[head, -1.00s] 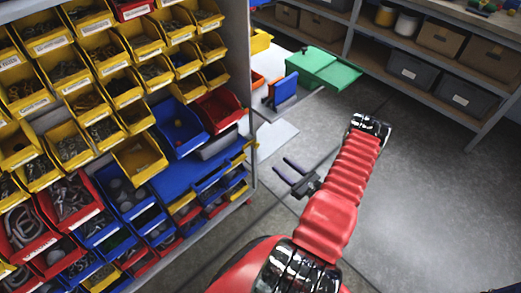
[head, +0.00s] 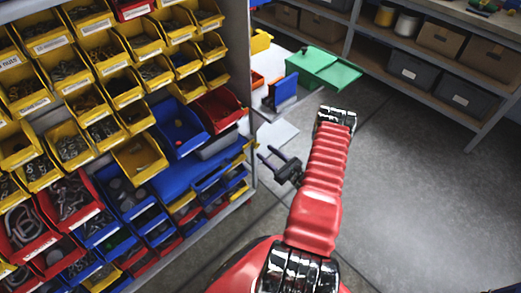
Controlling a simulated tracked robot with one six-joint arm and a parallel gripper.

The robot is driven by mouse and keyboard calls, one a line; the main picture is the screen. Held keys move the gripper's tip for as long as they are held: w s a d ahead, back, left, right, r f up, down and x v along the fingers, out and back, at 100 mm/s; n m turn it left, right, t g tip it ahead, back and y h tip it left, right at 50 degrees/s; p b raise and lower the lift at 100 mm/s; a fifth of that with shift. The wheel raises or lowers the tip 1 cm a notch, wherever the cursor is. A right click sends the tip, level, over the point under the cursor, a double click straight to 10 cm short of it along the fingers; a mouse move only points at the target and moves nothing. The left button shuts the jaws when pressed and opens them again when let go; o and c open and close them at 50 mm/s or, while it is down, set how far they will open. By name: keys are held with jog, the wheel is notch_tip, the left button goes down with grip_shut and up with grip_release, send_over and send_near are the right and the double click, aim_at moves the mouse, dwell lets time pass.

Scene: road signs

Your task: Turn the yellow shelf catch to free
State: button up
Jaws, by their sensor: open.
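I cannot make out a yellow shelf catch for certain in the head view. A yellow piece (head: 260,41) shows partly behind the edge of the bin rack, too little of it to tell what it is. My gripper (head: 264,152) is open and empty, its two dark fingers pointing up and left. It hangs in the air beside the right edge of the bin rack (head: 252,110), apart from the bins as far as I can see.
Yellow, red and blue bins (head: 140,158) with small hardware fill the rack at left. Shelving (head: 400,85) lines the back. Open floor (head: 420,200) lies at right.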

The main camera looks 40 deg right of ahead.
aim_at(258, 146)
jog(key=shift+w+a, duration=0.1)
jog(key=shift+w, duration=2.05)
